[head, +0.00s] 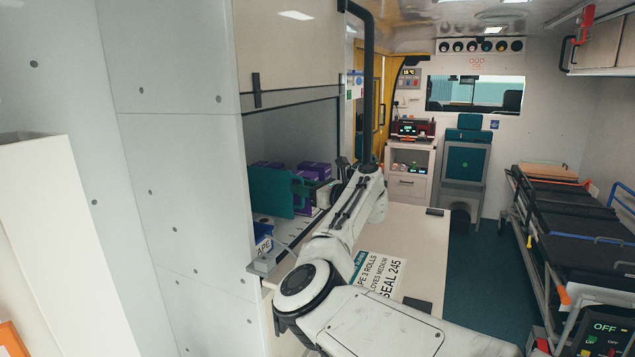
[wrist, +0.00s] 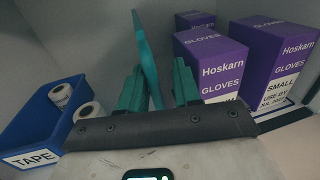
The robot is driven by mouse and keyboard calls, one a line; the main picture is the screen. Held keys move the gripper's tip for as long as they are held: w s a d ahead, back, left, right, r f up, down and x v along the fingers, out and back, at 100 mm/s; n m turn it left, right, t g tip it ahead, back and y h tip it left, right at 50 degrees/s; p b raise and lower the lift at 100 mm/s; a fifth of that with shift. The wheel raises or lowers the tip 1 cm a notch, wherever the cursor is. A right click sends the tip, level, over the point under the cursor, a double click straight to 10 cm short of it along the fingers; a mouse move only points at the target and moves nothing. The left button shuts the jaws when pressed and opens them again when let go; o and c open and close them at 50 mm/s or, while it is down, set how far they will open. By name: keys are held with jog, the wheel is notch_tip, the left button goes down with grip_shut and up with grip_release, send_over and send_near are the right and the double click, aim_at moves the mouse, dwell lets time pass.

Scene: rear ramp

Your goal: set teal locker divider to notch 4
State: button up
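The teal locker divider (head: 271,191) stands upright in the open locker in the head view. In the wrist view the divider (wrist: 147,50) is seen nearly edge-on, leaning slightly, between the two teal fingers. My gripper (wrist: 159,88) is open around its near edge. The left finger looks close to the divider or touching it; a gap shows between the divider and the right finger. In the head view my gripper (head: 308,189) reaches into the locker, partly hidden by the wrist. The divider's lower edge is hidden, and I cannot read any notch numbers.
A blue TAPE bin (wrist: 40,122) with white rolls is left of the divider. Several purple glove boxes (wrist: 212,68) stand to its right, close to the right finger. A white counter (head: 415,245) with a printed label card (head: 383,277) lies below my arm. A stretcher (head: 575,235) is at right.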

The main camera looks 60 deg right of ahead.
jog(key=shift+s+a+r, duration=0.1)
jog(key=shift+s+a, duration=0.05)
jog(key=shift+a, duration=0.05)
jog(key=s+a+b, duration=0.1)
jog(key=s+b, duration=0.1)
jog(key=s, duration=0.8)
jog(key=shift+s+a, duration=0.2)
jog(key=shift+s, duration=0.2)
jog(key=shift+r, duration=0.1)
